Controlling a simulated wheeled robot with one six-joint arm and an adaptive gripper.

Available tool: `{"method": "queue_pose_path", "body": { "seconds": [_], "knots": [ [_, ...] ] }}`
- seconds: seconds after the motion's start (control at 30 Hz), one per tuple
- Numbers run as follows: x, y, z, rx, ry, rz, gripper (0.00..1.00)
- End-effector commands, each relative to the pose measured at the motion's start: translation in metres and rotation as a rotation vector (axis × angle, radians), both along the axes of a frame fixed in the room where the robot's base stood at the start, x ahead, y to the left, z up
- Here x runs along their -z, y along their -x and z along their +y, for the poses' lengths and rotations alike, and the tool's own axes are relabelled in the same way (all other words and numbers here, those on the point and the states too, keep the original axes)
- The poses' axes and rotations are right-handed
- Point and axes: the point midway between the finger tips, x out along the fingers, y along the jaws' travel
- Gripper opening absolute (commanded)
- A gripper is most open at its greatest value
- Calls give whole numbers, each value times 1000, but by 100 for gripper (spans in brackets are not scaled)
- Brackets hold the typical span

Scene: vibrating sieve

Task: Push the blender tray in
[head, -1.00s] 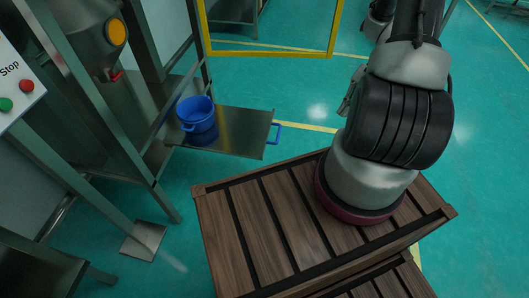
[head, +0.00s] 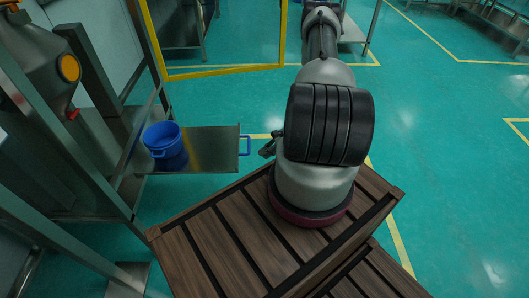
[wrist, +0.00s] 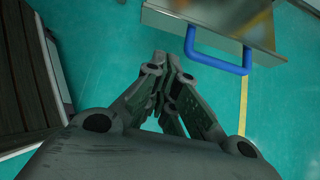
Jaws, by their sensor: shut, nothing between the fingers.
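The blender tray (head: 205,148) is a flat metal plate sticking out of the steel machine at the left in the head view. A blue handle (head: 245,146) is on its outer right edge. A blue pot (head: 163,145) stands on the tray near the machine. My gripper (head: 268,150) is just right of the handle, apart from it and partly hidden by my arm. In the wrist view the tray (wrist: 225,12) and its handle (wrist: 218,60) are at the top right. My gripper (wrist: 170,62) is shut and empty, left of and below the handle.
The steel machine (head: 88,125) with a hopper and a yellow disc stands at the left. A yellow frame (head: 225,70) is behind the tray. Open green floor (head: 440,150) with yellow lines lies to the right.

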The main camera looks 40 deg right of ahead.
Motion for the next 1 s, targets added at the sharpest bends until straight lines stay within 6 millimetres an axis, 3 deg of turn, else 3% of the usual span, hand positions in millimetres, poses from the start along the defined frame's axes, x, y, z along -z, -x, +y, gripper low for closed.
{"method": "queue_pose_path", "body": {
  "seconds": [0.3,0.6,1.0],
  "knots": [
    [47,-27,42,-4,-1,1,0],
    [44,-45,68,-3,0,0,0],
    [44,-47,70,-1,0,0,0]
  ]
}}
